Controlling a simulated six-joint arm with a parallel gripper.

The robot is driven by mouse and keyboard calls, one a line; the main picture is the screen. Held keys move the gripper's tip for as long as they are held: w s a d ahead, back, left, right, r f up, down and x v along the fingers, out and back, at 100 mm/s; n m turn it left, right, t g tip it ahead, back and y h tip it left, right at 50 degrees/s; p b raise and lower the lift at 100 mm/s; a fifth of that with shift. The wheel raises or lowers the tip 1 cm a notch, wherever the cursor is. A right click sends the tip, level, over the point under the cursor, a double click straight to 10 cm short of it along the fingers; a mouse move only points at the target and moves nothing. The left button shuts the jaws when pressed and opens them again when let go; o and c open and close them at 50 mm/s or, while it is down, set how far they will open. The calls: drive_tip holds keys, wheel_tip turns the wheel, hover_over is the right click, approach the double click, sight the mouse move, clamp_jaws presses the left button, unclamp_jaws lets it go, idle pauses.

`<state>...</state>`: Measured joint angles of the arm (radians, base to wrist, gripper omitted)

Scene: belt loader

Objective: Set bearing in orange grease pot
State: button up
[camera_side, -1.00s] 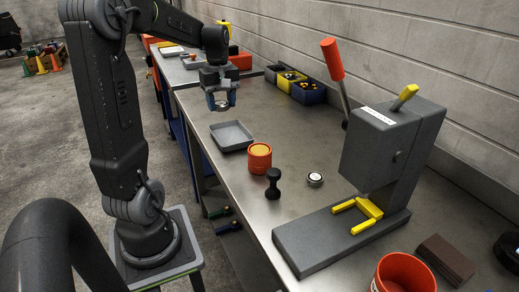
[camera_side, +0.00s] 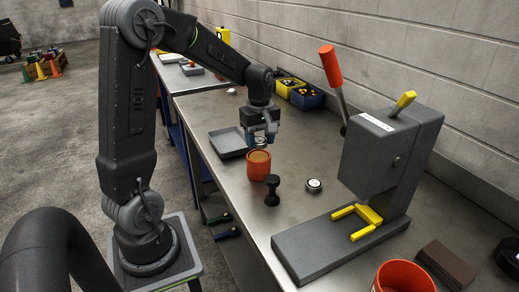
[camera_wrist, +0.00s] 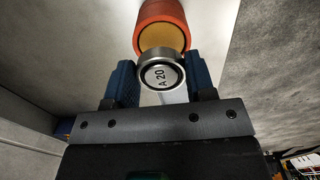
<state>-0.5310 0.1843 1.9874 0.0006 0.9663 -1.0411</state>
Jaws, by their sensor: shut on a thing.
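My gripper (camera_side: 261,138) is shut on a bearing (camera_wrist: 162,75), a silver ring with a light face marked "A 20". In the wrist view the bearing sits between the blue fingertips. The orange grease pot (camera_side: 258,169) stands upright on the metal bench, with tan grease showing inside its rim. It also shows in the wrist view (camera_wrist: 163,14), just beyond the bearing. In the side view my gripper and the bearing are above the pot, apart from it. Part of the bearing is hidden by the fingers.
A grey tray (camera_side: 228,143) lies behind the pot. A grey lever press (camera_side: 385,155) and a larger orange pot (camera_side: 403,277) are farther right.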

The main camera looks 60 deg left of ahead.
sight(260, 157)
drive_tip(key=shift+f, duration=1.75)
drive_tip(key=shift+f, duration=0.2)
